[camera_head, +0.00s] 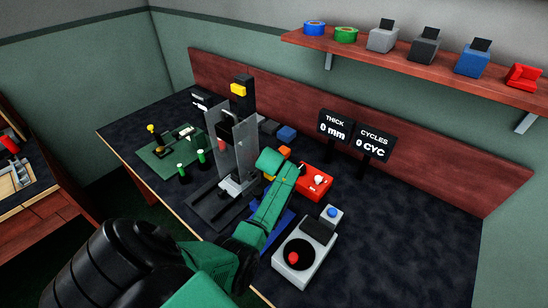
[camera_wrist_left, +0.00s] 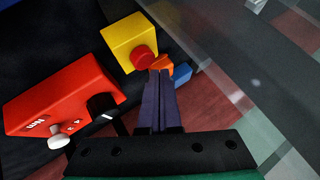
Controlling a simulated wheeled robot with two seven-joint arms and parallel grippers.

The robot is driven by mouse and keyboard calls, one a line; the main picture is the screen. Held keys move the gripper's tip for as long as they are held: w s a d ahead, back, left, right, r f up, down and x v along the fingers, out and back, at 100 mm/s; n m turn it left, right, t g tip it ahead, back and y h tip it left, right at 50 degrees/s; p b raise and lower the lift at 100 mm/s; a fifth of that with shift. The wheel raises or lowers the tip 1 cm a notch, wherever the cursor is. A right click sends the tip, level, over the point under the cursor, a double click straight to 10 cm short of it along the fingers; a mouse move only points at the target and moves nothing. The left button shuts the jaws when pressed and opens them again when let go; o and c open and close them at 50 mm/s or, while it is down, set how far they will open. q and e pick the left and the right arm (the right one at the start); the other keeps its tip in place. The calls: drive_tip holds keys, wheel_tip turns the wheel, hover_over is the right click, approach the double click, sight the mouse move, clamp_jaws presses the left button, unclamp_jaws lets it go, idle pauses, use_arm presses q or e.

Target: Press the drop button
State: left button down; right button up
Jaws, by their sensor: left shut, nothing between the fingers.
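A yellow box with a round red button (camera_wrist_left: 144,58) on its face is in the left wrist view. I see no label that names it the drop button. My left gripper (camera_wrist_left: 159,75) is shut and empty, with its fingertips close beside the red button. I cannot tell whether they touch it. A small orange piece (camera_wrist_left: 163,66) shows just past the tips. In the head view my green left arm reaches over the table and hides the fingertips and most of the yellow box (camera_head: 268,177). My right gripper is not in view.
A red box with knobs (camera_head: 314,182) stands right of my left wrist, and a clear-walled press (camera_head: 232,148) left of it. A white console (camera_head: 305,255) with a red button is nearer me. Displays (camera_head: 335,125) stand behind. The table's right side is clear.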

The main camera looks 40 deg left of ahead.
use_arm(q)
drive_tip(key=shift+f, duration=0.4)
drive_tip(key=shift+f+b, duration=0.6)
drive_tip(key=shift+f, duration=0.05)
idle(0.6)
drive_tip(key=shift+r+p, duration=1.05)
drive_tip(key=shift+p, duration=0.1)
wheel_tip(320, 180, up, 5)
drive_tip(key=p, duration=0.5)
drive_tip(key=shift+r, duration=0.1)
